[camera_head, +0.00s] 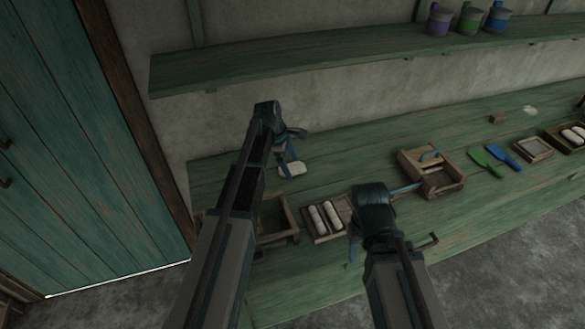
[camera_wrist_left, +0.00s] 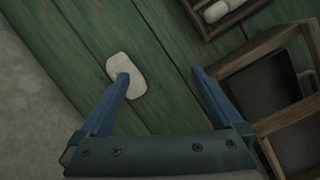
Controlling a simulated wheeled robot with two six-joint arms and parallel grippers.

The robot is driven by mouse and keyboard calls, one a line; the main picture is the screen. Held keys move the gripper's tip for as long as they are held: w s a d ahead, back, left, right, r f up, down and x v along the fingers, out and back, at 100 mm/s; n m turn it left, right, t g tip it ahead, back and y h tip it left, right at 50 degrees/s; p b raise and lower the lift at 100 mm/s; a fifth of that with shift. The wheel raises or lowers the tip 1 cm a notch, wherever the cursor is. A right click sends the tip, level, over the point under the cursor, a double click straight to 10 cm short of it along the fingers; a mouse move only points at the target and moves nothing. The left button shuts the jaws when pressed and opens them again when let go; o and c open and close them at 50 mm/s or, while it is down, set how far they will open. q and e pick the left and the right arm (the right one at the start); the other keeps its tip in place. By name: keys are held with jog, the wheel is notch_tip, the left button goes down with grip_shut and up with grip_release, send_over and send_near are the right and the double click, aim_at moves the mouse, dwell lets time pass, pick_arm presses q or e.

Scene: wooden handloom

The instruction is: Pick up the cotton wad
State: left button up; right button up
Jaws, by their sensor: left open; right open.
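The cotton wad (camera_head: 292,170) is a small off-white pad lying flat on the green plank bench. It also shows in the left wrist view (camera_wrist_left: 134,66). My left gripper (camera_head: 287,163) is open and empty above the bench at the wad. In the left wrist view its left fingertip overlaps the wad's lower part, and the wad lies left of the gap between the fingers (camera_wrist_left: 160,74). I cannot tell whether the finger touches it. My right gripper (camera_head: 353,246) is open over the front of the bench, its fingers mostly hidden by its own wrist.
A wooden tray with white rolls (camera_head: 306,228) and an open wooden box (camera_head: 290,216) stand close to the wad. Further right are a wooden crate (camera_head: 446,188), green and blue paddles (camera_head: 486,164) and small trays. A shelf (camera_head: 330,47) runs above the bench.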

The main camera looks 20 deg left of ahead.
pick_arm(q)
jog(key=w+a+r+n+t, duration=0.1)
jog(key=w+a+r+n, duration=0.1)
jog(key=w+a+n, duration=0.45)
jog(key=b, duration=0.7)
send_over(292, 167)
jog(key=s+a, duration=0.2)
jog(key=shift+h, duration=0.3)
notch_tip(292, 167, down, 8)
jog(key=shift+f, duration=0.1)
jog(key=shift+d+f+b, duration=0.15)
jog(key=shift+f+b, duration=0.05)
jog(key=shift+b, duration=0.1)
jog(key=b+x, duration=0.4)
jog(key=shift+w+f, duration=0.2)
jog(key=shift+f, duration=0.1)
jog(key=shift+w+d+f+b, duration=0.15)
jog(key=shift+f+b, duration=0.15)
jog(key=shift+b, duration=0.15)
jog(key=shift+r, duration=0.1)
